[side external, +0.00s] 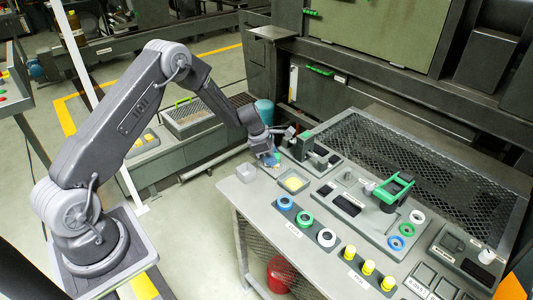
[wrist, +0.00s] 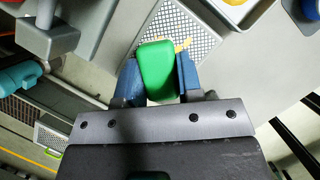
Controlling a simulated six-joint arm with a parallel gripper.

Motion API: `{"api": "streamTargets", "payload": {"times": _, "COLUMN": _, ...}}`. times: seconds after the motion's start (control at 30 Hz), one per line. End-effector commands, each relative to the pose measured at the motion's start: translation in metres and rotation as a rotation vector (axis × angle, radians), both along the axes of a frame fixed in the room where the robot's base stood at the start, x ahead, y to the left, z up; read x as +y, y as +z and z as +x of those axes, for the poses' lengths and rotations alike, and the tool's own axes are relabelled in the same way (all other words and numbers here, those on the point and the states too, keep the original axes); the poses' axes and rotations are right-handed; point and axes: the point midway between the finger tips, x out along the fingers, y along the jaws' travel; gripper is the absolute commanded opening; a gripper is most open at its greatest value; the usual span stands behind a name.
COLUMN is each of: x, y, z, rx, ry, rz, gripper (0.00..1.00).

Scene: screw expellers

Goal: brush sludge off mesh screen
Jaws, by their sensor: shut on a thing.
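My gripper (wrist: 160,82) is shut on a green handle (wrist: 157,68), likely the brush, between two blue fingertips. In the side view my gripper (side external: 268,156) is low over the near left corner of the workbench. The mesh screen (wrist: 192,28), a pale perforated plate, lies on the bench just beyond and below the handle. A small yellowish strip (wrist: 184,45) shows beside the handle over the mesh; I cannot tell whether it is sludge or bristles. The brush's lower end is hidden, and contact with the mesh cannot be told.
A dark fixture (side external: 312,150) stands behind my gripper. Coloured rings (side external: 305,219) and yellow knobs (side external: 368,267) line the front. A teal cylinder (side external: 264,111) stands behind the bench.

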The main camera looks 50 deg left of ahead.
Motion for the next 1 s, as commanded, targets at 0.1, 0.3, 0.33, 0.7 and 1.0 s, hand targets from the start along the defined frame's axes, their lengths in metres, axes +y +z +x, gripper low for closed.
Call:
{"api": "streamTargets", "payload": {"times": 0.1, "x": -0.005, "y": 0.000, "z": 0.000, "rx": -0.001, "ry": 0.000, "rz": 0.001, "gripper": 0.15}}
{"api": "streamTargets", "payload": {"times": 0.3, "x": -0.013, "y": 0.000, "z": 0.000, "rx": 0.000, "ry": 0.000, "rz": 0.000, "gripper": 0.15}}
{"api": "streamTargets", "payload": {"times": 0.33, "x": -0.015, "y": -0.001, "z": 0.000, "rx": 0.000, "ry": -0.001, "rz": 0.000, "gripper": 0.15}}
{"api": "streamTargets", "payload": {"times": 0.7, "x": -0.044, "y": -0.004, "z": -0.001, "rx": 0.003, "ry": -0.001, "rz": -0.001, "gripper": 0.15}}
{"api": "streamTargets", "payload": {"times": 1.0, "x": -0.042, "y": -0.002, "z": -0.002, "rx": 0.007, "ry": -0.007, "rz": -0.004, "gripper": 0.15}}
